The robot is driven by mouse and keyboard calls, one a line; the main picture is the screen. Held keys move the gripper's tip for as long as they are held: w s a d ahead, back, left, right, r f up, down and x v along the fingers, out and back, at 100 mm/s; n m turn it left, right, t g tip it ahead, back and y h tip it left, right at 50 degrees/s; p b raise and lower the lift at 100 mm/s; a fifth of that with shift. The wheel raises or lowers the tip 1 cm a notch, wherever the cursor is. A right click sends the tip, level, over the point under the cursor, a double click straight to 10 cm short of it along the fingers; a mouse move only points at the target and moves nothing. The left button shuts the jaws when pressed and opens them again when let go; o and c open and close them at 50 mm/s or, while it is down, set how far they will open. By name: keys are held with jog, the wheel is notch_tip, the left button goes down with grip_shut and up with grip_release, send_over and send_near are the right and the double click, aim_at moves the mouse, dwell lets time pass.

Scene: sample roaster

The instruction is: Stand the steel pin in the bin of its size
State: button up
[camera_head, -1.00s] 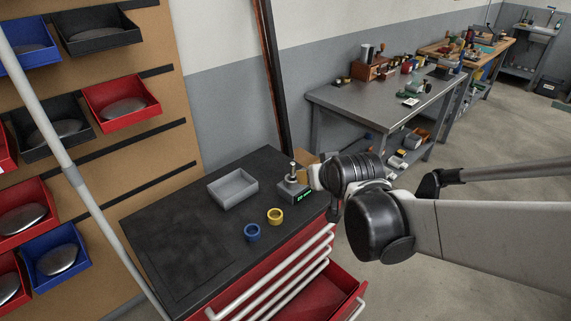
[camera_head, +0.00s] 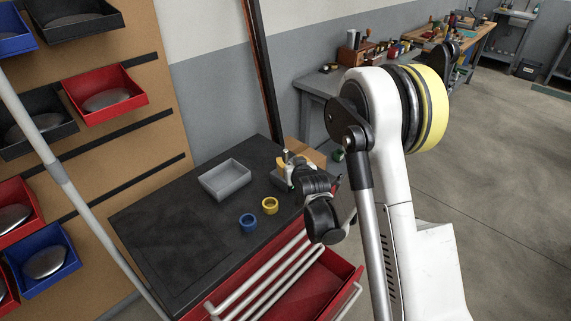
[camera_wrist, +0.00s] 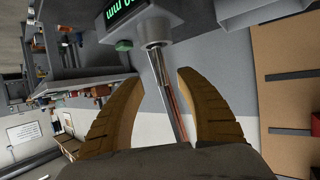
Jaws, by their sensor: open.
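In the wrist view the steel pin (camera_wrist: 157,58) is a shiny shaft rising from a grey gauge block (camera_wrist: 195,18) with a green digital display. My gripper (camera_wrist: 158,82) is open, its two tan fingers on either side of the pin's line with visible gaps. Wall bins hang at left: red (camera_head: 133,103), blue (camera_head: 68,235) and black (camera_head: 50,125). Silvery ovals show in them; I see no size marks.
A red drawer (camera_head: 347,268) stands open. A pale upright pole (camera_head: 60,175) crosses before the bins. The cart top's left part is clear.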

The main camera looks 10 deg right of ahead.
aim_at(286, 158)
jog(key=b+x, duration=0.1)
jog(key=x, duration=0.1)
jog(key=b+x, duration=0.1)
jog(key=x, duration=0.2)
jog(key=shift+w+f+b, duration=0.1)
jog(key=shift+f+b, duration=0.2)
jog(key=shift+w, duration=0.45)
grip_shut()
